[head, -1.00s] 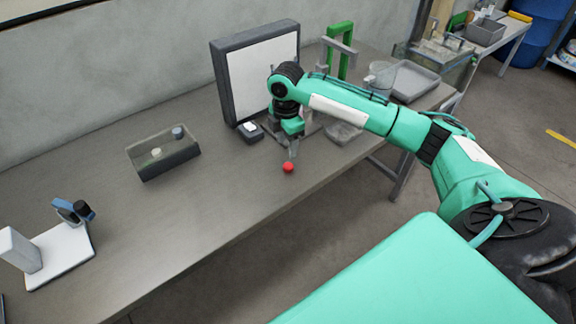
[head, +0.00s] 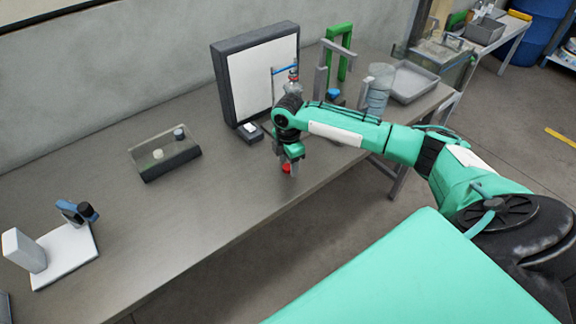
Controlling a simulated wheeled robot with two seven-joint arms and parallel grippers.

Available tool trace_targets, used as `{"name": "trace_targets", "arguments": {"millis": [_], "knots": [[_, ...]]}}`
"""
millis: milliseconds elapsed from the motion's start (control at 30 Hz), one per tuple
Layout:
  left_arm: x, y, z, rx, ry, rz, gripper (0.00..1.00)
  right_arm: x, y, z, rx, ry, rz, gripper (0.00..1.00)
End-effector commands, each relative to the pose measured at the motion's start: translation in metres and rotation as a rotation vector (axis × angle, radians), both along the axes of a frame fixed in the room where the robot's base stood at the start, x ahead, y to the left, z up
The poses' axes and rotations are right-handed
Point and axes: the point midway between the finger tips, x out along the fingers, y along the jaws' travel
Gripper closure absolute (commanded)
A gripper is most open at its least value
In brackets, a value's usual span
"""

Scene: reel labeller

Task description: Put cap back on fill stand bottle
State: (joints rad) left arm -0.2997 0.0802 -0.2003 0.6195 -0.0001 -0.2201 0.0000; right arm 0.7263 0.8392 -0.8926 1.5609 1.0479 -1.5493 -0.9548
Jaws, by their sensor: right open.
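A small red cap (head: 286,169) lies on the table near its front edge. My right gripper (head: 291,165) points down right at the cap, its open fingers partly covering it. I cannot tell whether the fingers touch it. A clear bottle (head: 293,87) with red at its neck stands in front of the white panel, beside a thin blue bar; my arm hides its lower part. A larger clear vessel (head: 378,92) stands further right, behind my forearm. My left gripper is not in view.
A dark-framed white panel (head: 262,75) stands at the back, with a small grey device (head: 251,132) before it. A green frame (head: 346,52) and a grey tray (head: 412,82) are to the right. A clear-fronted bin (head: 170,166) and white-based stand (head: 65,256) are left. The table between is clear.

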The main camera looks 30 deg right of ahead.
Motion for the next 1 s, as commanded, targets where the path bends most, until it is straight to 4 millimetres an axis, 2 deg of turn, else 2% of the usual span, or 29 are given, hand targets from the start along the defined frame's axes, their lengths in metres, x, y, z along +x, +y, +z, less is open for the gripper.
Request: {"name": "trace_targets", "arguments": {"millis": [367, 400, 633, 1000], "knots": [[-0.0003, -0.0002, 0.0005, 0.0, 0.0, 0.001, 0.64, -0.0001, -0.0001, -0.0049, -0.001, 0.0, 0.0, 0.46], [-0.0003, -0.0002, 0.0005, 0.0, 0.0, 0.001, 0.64, -0.0001, -0.0001, -0.0049, -0.001, 0.0, 0.0, 0.48], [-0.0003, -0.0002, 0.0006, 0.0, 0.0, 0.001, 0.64, -0.0001, -0.0002, -0.0047, -0.001, 0.0, 0.0, 0.94], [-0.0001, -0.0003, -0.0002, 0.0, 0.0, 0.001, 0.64, 0.0002, -0.0002, -0.0008, 0.0, -0.001, 0.0, 0.94]]}}
